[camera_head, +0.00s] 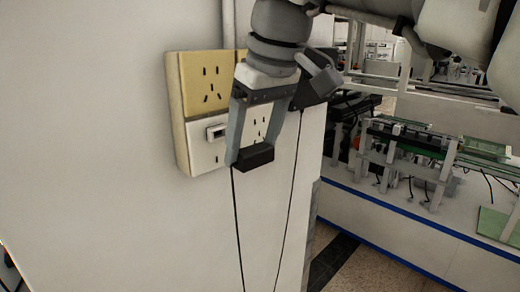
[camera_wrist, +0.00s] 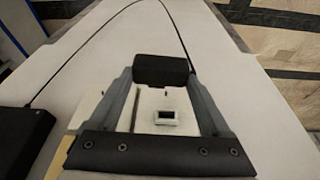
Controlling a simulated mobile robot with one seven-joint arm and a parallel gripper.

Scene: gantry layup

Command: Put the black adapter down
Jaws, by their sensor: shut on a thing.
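My gripper (camera_head: 252,150) is shut on the black adapter (camera_head: 256,157), a small dark block between its fingertips. The adapter is held in front of the lower part of a wall socket panel (camera_head: 203,153); I cannot tell if it touches the panel. The wrist view shows the adapter (camera_wrist: 160,70) across the fingertips, with a thin black cable rising from it and looping left. In the head view the cable hangs below the adapter.
A larger black box (camera_head: 317,86) sits behind my gripper, with a cable hanging from it; a black box shows in the wrist view (camera_wrist: 22,136). A bench with green boards (camera_head: 405,140) stands right. Floor (camera_head: 345,262) shows below.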

